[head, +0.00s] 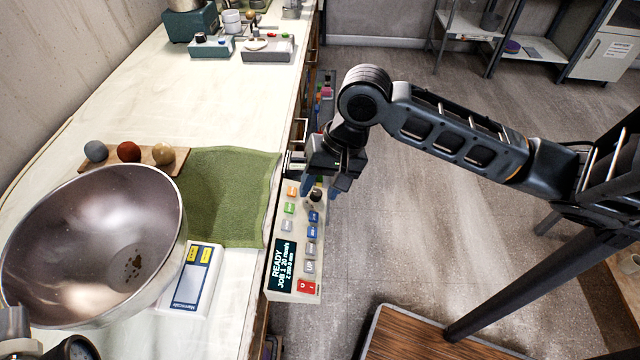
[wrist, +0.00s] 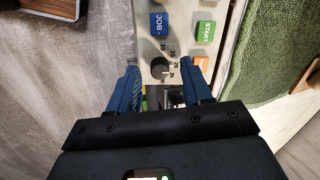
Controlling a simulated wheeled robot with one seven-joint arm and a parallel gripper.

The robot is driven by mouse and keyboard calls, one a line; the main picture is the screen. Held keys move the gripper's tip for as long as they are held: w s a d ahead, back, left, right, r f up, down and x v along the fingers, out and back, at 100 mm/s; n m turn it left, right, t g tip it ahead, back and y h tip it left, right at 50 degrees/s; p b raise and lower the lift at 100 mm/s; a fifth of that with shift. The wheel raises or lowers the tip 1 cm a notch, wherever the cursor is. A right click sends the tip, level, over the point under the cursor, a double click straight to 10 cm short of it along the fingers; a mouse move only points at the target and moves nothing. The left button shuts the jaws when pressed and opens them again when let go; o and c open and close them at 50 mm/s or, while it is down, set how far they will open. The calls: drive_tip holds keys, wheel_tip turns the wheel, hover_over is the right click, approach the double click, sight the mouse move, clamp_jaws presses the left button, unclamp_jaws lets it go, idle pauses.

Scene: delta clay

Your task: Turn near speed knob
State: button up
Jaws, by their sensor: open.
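The near speed knob is a small dark round knob (head: 316,195) at the far end of the pale control panel (head: 283,219) on the counter's right side. In the wrist view the knob (wrist: 160,68) shows a number scale beside it. My gripper (head: 321,190) is over that end of the panel, pointing down, with its blue fingers apart. In the wrist view my gripper (wrist: 160,78) has one finger on each side of the knob, with gaps visible. I cannot tell how far above the panel the fingertips are.
The panel has coloured buttons and a lit display (head: 283,264). A green towel (head: 232,190), a large metal bowl (head: 160,215) and a scale (head: 205,282) are on the counter to the left. Other devices with knobs (head: 268,50) stand at the far end. Open floor lies right.

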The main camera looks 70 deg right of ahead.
drive_tip(key=shift+f, duration=0.2)
clamp_jaws()
idle(0.4)
